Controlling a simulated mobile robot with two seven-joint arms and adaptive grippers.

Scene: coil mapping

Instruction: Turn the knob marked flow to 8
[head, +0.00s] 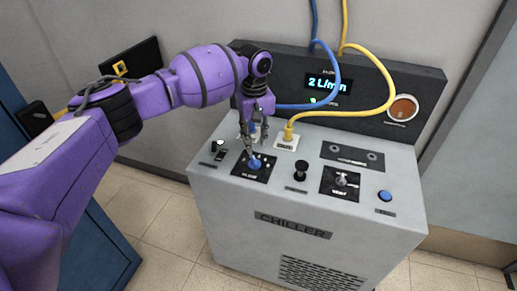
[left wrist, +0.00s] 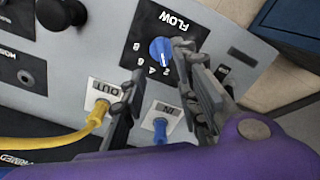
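The flow knob (head: 254,163) is blue and sits on a black plate (head: 243,172) on top of the grey chiller (head: 225,183). In the left wrist view the knob (left wrist: 160,52) has a white pointer line, and its plate (left wrist: 178,22) reads FLOW with numbers around the knob. My left gripper (head: 254,146) points down just above the knob. Its fingers (left wrist: 160,66) are apart, with the knob showing between and just beyond the tips. I cannot tell whether either finger touches it. The display (head: 328,83) reads 2 L/min. My right gripper is not in view.
A yellow hose (head: 289,132) plugs into the OUT port, and a blue-ended hose (left wrist: 160,128) into the IN port, both close to my left fingers. A black knob (head: 301,168), a vent control (head: 341,182) and a blue button (head: 385,196) stand to the right.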

